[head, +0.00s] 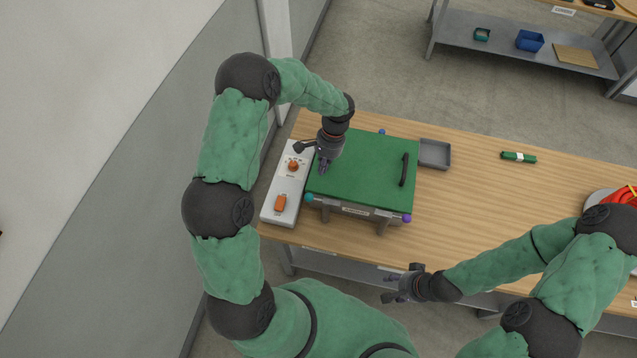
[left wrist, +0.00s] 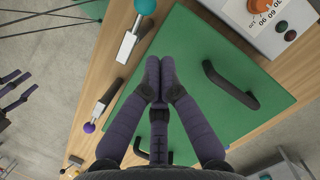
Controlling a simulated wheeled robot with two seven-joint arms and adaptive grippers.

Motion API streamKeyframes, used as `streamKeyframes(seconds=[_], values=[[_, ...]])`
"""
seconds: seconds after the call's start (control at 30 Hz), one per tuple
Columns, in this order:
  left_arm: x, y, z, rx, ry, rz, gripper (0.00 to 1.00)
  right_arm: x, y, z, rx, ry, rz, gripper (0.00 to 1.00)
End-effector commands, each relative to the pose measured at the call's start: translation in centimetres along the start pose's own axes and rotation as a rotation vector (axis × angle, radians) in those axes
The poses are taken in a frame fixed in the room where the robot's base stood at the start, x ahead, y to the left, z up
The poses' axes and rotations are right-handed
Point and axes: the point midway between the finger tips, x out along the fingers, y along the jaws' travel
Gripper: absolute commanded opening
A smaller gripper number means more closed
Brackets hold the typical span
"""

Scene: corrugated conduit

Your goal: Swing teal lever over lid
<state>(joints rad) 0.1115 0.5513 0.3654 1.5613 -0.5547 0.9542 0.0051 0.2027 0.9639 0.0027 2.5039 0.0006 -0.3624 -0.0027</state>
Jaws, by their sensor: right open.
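The green lid (head: 350,160) lies flat on a box on the wooden table, with a black handle (head: 404,170) near its right side. The teal lever's ball (head: 309,197) is at the box's front left corner. In the left wrist view the teal ball (left wrist: 145,6) tops a pale metal arm that lies outside the lid's edge. My left gripper (head: 323,168) is over the lid's left part, apart from the teal ball. In the left wrist view its fingers (left wrist: 160,72) are together with nothing seen between them. My right gripper (head: 392,290) is open and empty before the table's front edge.
A purple-balled lever (head: 407,218) is at the front right corner, and a blue ball (head: 381,131) at the back. A grey control box (head: 286,186) with orange controls stands close at left. A grey tray (head: 435,153) and green bundle (head: 519,157) lie right of the lid.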

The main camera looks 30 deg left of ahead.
Motion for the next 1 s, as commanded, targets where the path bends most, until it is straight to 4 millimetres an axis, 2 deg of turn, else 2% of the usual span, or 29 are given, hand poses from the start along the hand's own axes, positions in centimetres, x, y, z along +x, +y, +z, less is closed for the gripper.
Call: streamKeyframes(seconds=[0.17,0.63,0.8,1.0], values=[[1.3,0.1,0.1,0.001,-0.004,0.001,0.0,-0.2,-0.1,0.0,0.0,0.001,0.0,0.49],[8.5,0.0,0.1,0.0,-0.002,0.002,0.0,-1.3,-0.5,0.0,0.0,0.001,0.0,0.49],[9.7,0.0,0.0,-0.001,0.0,0.001,0.0,-1.4,-0.5,0.0,0.0,0.001,0.0,0.49],[10.0,0.0,0.0,0.0,0.001,0.001,0.0,-1.4,-0.5,0.0,0.0,0.001,0.0,0.49]])
